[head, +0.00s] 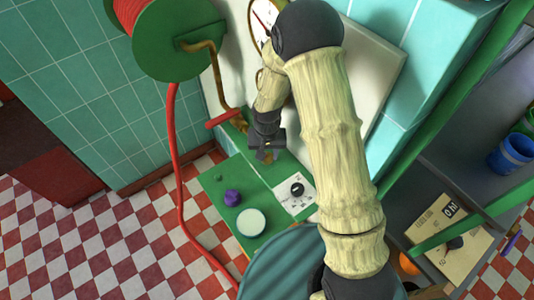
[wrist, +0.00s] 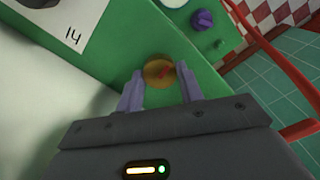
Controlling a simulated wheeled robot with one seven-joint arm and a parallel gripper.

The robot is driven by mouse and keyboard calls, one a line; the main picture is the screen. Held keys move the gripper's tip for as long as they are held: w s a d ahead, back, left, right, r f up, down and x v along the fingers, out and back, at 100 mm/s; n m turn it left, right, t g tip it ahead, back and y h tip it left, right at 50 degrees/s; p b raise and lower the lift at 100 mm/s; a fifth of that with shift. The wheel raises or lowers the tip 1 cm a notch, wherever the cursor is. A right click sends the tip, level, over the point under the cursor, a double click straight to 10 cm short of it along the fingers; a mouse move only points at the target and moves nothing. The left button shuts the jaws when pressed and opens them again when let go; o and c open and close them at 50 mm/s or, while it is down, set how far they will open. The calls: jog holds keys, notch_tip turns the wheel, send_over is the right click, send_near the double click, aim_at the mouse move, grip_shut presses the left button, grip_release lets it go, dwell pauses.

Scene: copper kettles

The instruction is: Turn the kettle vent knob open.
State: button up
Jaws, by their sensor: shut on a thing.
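A round brass knob (wrist: 159,71) with a red mark on its face sits on the green panel (wrist: 120,50) in the wrist view. I take it for the vent knob. My gripper (wrist: 160,88) has its two pale purple fingers on either side of this knob and is shut on it. In the head view, my gripper (head: 267,156) is at the back part of the green panel (head: 215,183) and hides the knob. The red mark is small, and I cannot tell the vent's setting from it.
The panel also holds a purple knob (head: 232,198), a white disc (head: 250,222) and a black dial knob (head: 297,189) on a white plate. A red hose (head: 176,170) hangs at left from a green reel (head: 178,40). A red handle (head: 224,118) is just left of my gripper.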

jog(key=n+b, duration=0.1)
jog(key=n, duration=0.4)
jog(key=shift+n, duration=2.4)
jog(key=o, duration=1)
